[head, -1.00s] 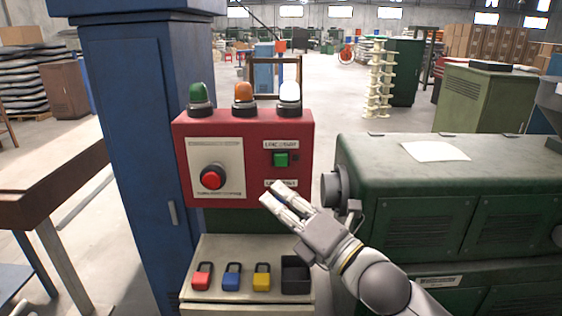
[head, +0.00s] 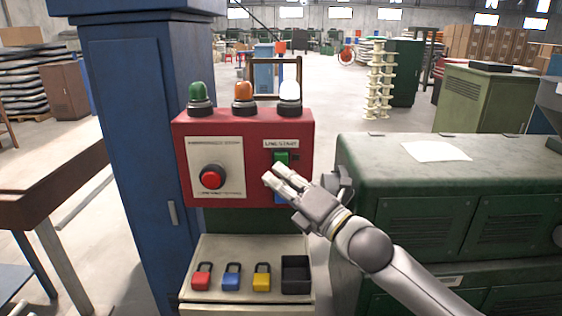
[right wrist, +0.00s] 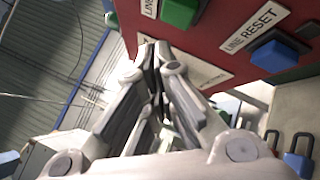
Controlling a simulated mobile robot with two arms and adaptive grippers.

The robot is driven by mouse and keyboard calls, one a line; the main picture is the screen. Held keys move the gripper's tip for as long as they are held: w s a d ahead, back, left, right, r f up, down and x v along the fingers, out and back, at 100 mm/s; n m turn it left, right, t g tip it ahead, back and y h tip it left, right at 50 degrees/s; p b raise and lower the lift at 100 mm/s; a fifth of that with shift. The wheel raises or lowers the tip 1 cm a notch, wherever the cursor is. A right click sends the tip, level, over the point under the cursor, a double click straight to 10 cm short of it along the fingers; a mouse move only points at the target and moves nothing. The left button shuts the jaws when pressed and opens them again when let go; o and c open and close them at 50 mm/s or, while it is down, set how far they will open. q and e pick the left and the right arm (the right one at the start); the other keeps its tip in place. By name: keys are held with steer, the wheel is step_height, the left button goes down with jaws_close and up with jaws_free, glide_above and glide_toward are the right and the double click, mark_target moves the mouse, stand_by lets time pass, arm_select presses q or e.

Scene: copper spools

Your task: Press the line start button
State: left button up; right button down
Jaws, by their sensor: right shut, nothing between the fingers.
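The green line start button (head: 281,157) is on the right part of a red control box (head: 245,118), under a label reading LINE START. It also shows at the top of the right wrist view (right wrist: 180,11). My right gripper (head: 271,173) is shut and empty, its fingertips just below and left of the green button in the head view. In the right wrist view the fingertips (right wrist: 154,52) lie below the green button, close to the red face; I cannot tell whether they touch it. My left gripper is not in view.
A blue button (right wrist: 274,56) sits by a LINE RESET label, partly behind my gripper in the head view. A red mushroom button (head: 212,176) is on the box's left plate. A green cabinet (head: 440,165) stands right.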

steer(key=shift+w, duration=0.65)
stand_by(1.0)
steer(key=shift+w, duration=0.45)
steer(key=shift+w+r, duration=0.1)
steer(key=shift+w, duration=0.35)
stand_by(0.5)
steer(key=shift+s, duration=0.2)
steer(key=shift+s+d, duration=0.1)
steer(key=shift+s, duration=0.6)
steer(key=s+p, duration=0.1)
steer(key=s, duration=0.4)
stand_by(0.4)
